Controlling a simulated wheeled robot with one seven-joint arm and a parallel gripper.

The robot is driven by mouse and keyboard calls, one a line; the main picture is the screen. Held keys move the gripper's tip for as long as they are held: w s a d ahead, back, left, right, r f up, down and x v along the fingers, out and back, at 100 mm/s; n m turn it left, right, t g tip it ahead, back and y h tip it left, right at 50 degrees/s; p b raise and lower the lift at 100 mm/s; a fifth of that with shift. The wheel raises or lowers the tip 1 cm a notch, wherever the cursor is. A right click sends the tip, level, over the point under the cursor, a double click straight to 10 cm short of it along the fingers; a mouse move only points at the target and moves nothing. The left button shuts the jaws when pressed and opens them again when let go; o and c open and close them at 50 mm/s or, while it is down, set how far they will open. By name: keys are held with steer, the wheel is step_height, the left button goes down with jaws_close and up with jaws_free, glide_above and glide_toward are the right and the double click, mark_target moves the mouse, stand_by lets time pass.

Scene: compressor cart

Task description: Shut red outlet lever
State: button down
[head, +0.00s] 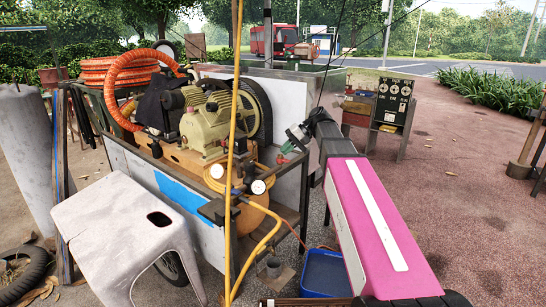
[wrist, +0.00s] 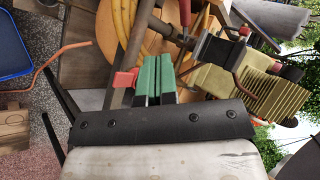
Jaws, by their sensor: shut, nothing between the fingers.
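The red outlet lever (wrist: 124,79) shows in the wrist view as a small red handle just left of my fingertips. My gripper (wrist: 155,78) has two green fingers side by side, shut and empty. The lever lies right beside the left finger; I cannot tell whether they touch. In the head view my gripper (head: 288,146) is at the right side of the compressor cart (head: 185,190), beside the tan compressor (head: 206,125). The lever is too small to make out clearly there, and its valve body is partly hidden in the wrist view.
A yellow hose (head: 233,180) and pressure gauges (head: 258,187) are at the cart's front. A white stool (head: 125,225) stands at front left. A blue bin (head: 325,272) is on the ground below my arm. Open pavement lies to the right.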

mark_target(269, 172)
steer(key=x, duration=0.9)
steer(key=shift+f, duration=0.15)
steer(key=a, duration=0.4)
steer(key=shift+s, duration=0.2)
